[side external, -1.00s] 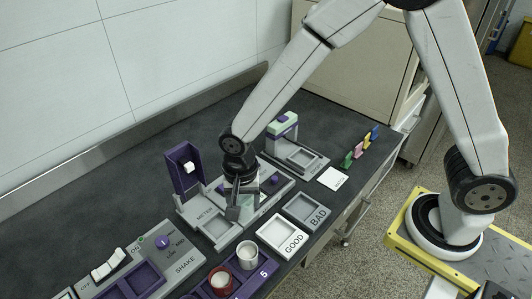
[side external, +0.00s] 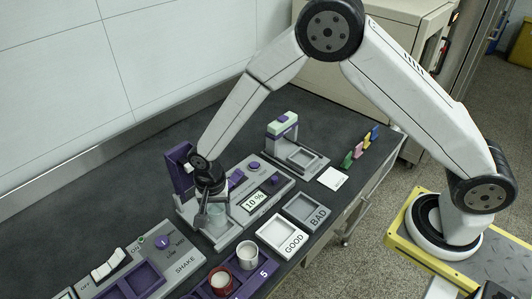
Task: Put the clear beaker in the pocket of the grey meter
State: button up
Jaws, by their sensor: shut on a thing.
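The grey meter (side external: 267,209) stands mid-bench, with a purple upright at its left end, purple knobs and a display reading 10 %. The clear beaker (side external: 218,214) is upright at the meter's pocket, at the left part of its top. My gripper (side external: 211,210) is shut on the beaker from above and hides part of it and of the pocket. I cannot tell whether the beaker rests on the pocket floor or is slightly above it.
White GOOD (side external: 299,241) and grey BAD (side external: 320,219) trays lie in front right. The SHAKE unit (side external: 187,264) is at front left; a grey-and-purple device (side external: 318,163) stands behind right.

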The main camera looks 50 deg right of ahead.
aim_at(216, 216)
jog(key=shift+w+a+f, duration=0.1)
jog(key=shift+w+f, duration=0.2)
jog(key=shift+f, duration=1.5)
jog(key=shift+f, duration=0.2)
jog(key=o, duration=1.2)
jog(key=shift+o, duration=0.2)
jog(key=shift+r, duration=0.15)
notch_tip(216, 216, up, 12)
